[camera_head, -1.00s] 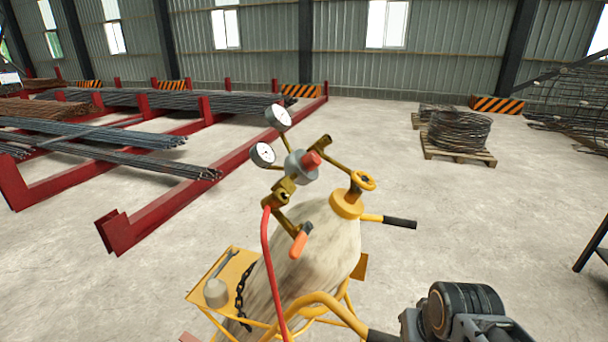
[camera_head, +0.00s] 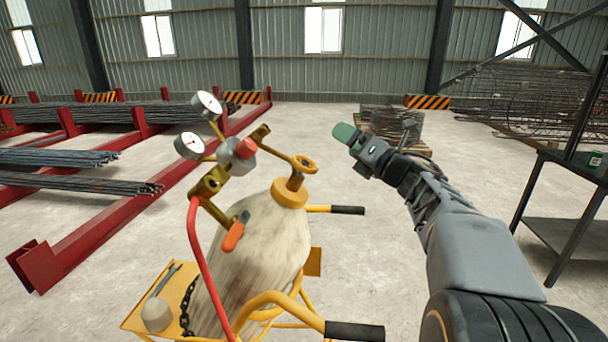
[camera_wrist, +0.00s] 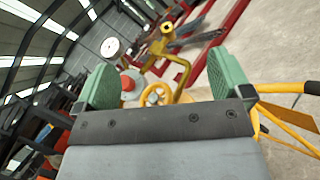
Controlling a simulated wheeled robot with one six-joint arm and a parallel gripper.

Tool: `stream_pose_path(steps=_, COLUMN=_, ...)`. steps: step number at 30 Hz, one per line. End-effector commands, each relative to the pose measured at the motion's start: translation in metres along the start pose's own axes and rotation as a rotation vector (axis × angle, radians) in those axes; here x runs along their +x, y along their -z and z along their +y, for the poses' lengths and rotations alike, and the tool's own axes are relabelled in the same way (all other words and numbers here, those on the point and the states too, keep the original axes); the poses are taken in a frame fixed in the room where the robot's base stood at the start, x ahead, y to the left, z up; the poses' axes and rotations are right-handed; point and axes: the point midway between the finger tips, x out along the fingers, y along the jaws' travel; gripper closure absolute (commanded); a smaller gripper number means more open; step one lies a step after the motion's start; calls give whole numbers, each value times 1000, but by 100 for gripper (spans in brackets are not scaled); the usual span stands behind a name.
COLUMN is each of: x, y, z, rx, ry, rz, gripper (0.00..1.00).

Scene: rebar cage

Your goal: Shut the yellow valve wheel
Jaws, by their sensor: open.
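The yellow valve wheel (camera_head: 303,164) is a small ring on top of the yellow collar of a worn pale gas cylinder (camera_head: 262,240), which stands tilted on a yellow cart. In the wrist view the wheel (camera_wrist: 156,95) shows between and beyond the two green fingers, partly hidden by my gripper's dark plate. My gripper (camera_wrist: 155,88) is open and empty. In the head view my gripper (camera_head: 352,136) is to the right of the wheel and a little higher in the picture, apart from it.
A regulator (camera_head: 237,155) with two white gauges (camera_head: 190,145) and a red hose (camera_head: 200,250) sits left of the wheel. Black-gripped cart handles (camera_head: 347,210) stick out right. A dark metal table (camera_head: 570,200) stands at the right. Bare floor lies behind the cylinder.

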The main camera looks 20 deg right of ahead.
Motion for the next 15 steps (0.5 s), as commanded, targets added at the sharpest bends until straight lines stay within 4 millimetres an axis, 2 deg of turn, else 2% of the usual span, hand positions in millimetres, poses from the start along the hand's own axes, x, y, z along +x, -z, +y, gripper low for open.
stream_pose_path(steps=3, x=-16, y=12, z=-6, rx=-227, ry=-138, rz=148, gripper=4)
stream_pose_path(steps=6, x=-31, y=21, z=-8, rx=-362, ry=-243, rz=251, gripper=4)
stream_pose_path(steps=12, x=-57, y=33, z=-12, rx=-501, ry=-384, rz=376, gripper=4)
stream_pose_path(steps=15, x=-61, y=37, z=-12, rx=-527, ry=-419, rz=403, gripper=4)
